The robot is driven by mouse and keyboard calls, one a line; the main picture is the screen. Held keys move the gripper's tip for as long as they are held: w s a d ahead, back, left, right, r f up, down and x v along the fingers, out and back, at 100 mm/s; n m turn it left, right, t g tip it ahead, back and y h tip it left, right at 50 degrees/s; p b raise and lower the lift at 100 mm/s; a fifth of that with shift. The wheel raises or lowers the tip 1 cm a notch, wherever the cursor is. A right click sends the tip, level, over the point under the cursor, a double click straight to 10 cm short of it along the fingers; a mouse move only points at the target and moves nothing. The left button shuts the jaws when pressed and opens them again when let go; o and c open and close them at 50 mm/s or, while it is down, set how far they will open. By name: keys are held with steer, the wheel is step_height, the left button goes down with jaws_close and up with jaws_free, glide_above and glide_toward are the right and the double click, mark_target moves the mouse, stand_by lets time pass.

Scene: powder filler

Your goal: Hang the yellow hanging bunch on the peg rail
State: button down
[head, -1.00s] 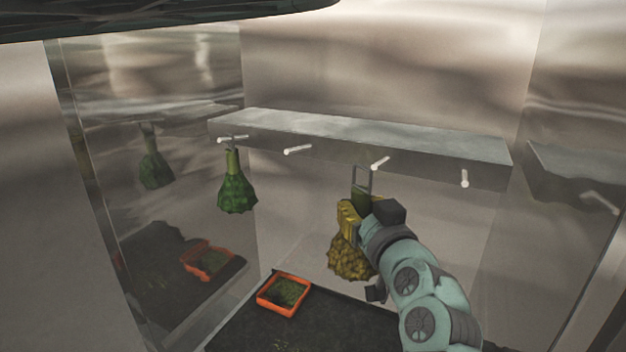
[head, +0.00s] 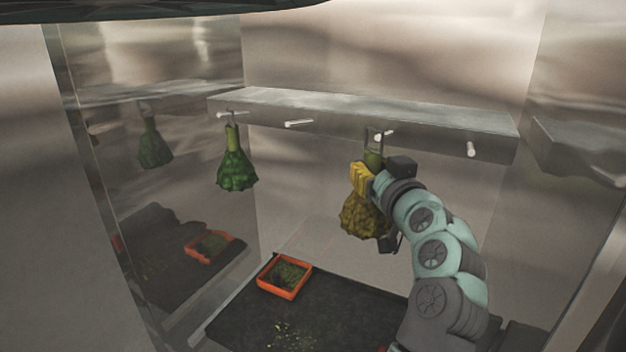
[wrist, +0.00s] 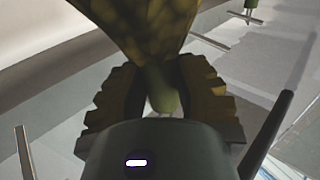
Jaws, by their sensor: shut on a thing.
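The yellow bunch (head: 362,218) hangs upside down below my gripper (head: 366,178), with its stem and a wire loop (head: 375,138) pointing up. My gripper is shut on its stem; the wrist view shows both yellow ribbed fingers (wrist: 160,95) around the stem, with the bunch (wrist: 145,25) beyond. The peg rail (head: 350,119) is a grey ledge on the back wall with several white pegs. In the head view the loop overlaps the third peg from the left (head: 385,134); whether the peg passes through it, I cannot tell.
A green bunch (head: 236,170) hangs on the leftmost peg. The second peg (head: 299,123) and the rightmost peg (head: 471,149) are bare. An orange tray (head: 284,291) with green bits sits on the dark mat (head: 330,305) below. A reflective wall stands at the left.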

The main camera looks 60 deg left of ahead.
steer(key=shift+w+a+f+b, duration=0.2)
steer(key=shift+w+a+b, duration=0.25)
steer(key=shift+w, duration=0.3)
steer(key=shift+w+a+f+b, duration=0.2)
steer(key=shift+w+a+b, duration=0.15)
steer(key=shift+w+b, duration=0.35)
steer(key=shift+w+a+f+b, duration=0.2)
steer(key=shift+w+a+b, duration=0.2)
steer(key=shift+w, duration=0.45)
steer(key=c, duration=0.7)
jaws_free()
steer(key=shift+c, duration=0.2)
steer(key=v, duration=0.7)
steer(key=shift+d, duration=0.2)
